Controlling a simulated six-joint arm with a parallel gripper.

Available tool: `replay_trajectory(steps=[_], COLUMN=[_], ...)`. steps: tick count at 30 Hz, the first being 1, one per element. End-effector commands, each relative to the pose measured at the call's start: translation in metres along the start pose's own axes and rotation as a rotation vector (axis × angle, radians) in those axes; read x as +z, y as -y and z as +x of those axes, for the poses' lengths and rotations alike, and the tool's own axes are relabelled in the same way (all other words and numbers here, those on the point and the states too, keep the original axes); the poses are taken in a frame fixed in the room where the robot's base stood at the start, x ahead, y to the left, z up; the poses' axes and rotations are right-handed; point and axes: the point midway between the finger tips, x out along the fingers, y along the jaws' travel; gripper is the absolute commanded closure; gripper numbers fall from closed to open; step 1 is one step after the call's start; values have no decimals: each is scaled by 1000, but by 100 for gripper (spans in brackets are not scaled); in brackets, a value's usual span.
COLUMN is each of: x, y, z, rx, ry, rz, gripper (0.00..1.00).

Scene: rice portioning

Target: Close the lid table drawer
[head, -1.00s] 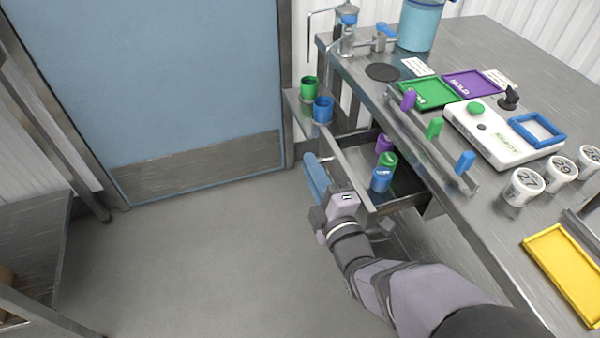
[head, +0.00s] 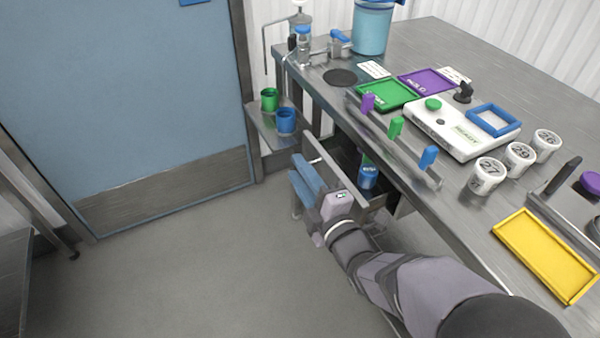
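The lid table drawer (head: 376,206) under the steel table is partly open. Inside it, a blue-topped piece (head: 368,176) is in plain sight, with a bit of a green one (head: 366,158) behind it. The table edge hides the rest of the interior. My gripper (head: 304,182) is at the outer side of the drawer's front panel, its blue fingers lying along the panel and close to it or touching; I cannot tell which. No object shows between the fingers, and their gap is unclear.
A side shelf (head: 290,145) with green (head: 269,99) and blue (head: 286,121) cups stands beyond the drawer. The tabletop holds a white scale (head: 462,128), several numbered tubs and a yellow tray (head: 545,256). The floor left of my gripper is clear.

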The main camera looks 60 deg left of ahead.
Motion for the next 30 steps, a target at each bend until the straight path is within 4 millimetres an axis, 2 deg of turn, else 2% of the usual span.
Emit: replay_trajectory(steps=[5,18,24,30], x=[1,1,1,0], y=[0,0,1,1], z=[-10,-63,-73,-73], rx=[0,-1,-2,-2], ry=[1,2,2,1], rz=[0,1,0,0], gripper=[72,72,72,72])
